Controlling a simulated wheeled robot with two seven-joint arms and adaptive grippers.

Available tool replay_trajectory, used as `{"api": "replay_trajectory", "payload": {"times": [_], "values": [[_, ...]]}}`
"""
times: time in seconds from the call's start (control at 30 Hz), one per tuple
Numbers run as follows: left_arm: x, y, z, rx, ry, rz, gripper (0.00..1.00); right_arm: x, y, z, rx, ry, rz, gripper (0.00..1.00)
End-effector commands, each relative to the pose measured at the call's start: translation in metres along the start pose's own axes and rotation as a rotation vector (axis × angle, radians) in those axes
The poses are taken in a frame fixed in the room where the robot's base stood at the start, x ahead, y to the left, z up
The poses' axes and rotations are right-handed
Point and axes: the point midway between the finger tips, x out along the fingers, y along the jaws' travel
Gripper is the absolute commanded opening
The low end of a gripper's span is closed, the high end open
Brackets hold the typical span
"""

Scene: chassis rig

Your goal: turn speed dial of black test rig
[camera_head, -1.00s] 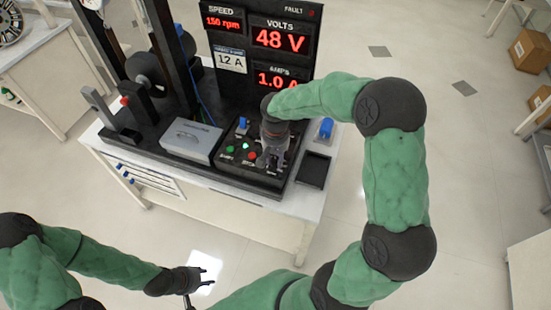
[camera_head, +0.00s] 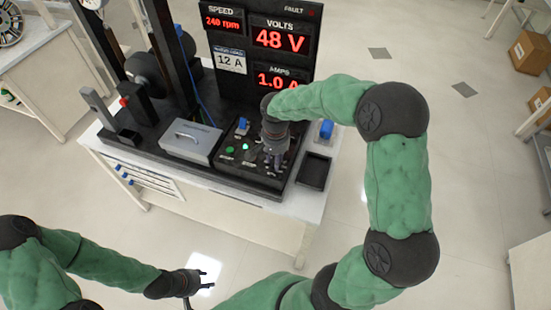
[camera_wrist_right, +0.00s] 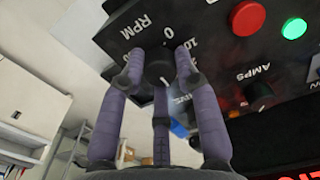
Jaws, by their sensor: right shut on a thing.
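The black test rig (camera_head: 240,177) stands on a white-topped bench, with a display panel (camera_head: 228,88) at its back. Its speed display (camera_head: 222,22) reads 240 rpm. My right gripper (camera_head: 274,160) reaches down onto the rig's front control panel and hides the speed dial in the head view. In the right wrist view, the dark round speed dial (camera_wrist_right: 158,68) sits beside the RPM label and scale numbers, with my right gripper's purple fingers (camera_wrist_right: 158,75) closed around it. My left gripper (camera_head: 203,283) is empty, its fingers apart, low in front of the bench.
A grey box with a handle (camera_head: 190,142) sits left of the controls. A black tray (camera_head: 313,172) and a blue part (camera_head: 326,129) are to the right. Green buttons, a red button (camera_wrist_right: 248,18) and an AMPS knob (camera_wrist_right: 257,93) are close to the fingers.

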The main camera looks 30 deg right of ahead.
Motion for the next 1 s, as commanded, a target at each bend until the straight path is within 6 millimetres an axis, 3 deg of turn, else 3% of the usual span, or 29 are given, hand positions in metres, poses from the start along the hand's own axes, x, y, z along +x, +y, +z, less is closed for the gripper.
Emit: {"api": "replay_trajectory", "payload": {"times": [0.23, 0.27, 0.33, 0.77, 1.0], "values": [[0.0, 0.0, 0.0, 0.0, 0.0, 0.0, 0.4, 0.001, 0.0, 0.001, -0.001, -0.002, 0.001, 0.0], [0.0, 0.0, 0.0, 0.0, 0.0, 0.0, 0.4, 0.001, 0.0, 0.001, -0.001, -0.002, 0.0, 0.38], [0.0, 0.0, 0.0, 0.0, 0.0, 0.0, 0.4, 0.001, 0.0, 0.001, -0.001, -0.001, 0.0, 0.56], [0.0, 0.0, 0.0, 0.0, 0.0, 0.0, 0.4, -0.006, 0.0, 0.0, -0.001, 0.001, -0.001, 0.56], [0.0, 0.0, 0.0, 0.0, 0.0, 0.0, 0.4, -0.044, -0.001, -0.001, -0.001, 0.004, -0.004, 0.56]]}}
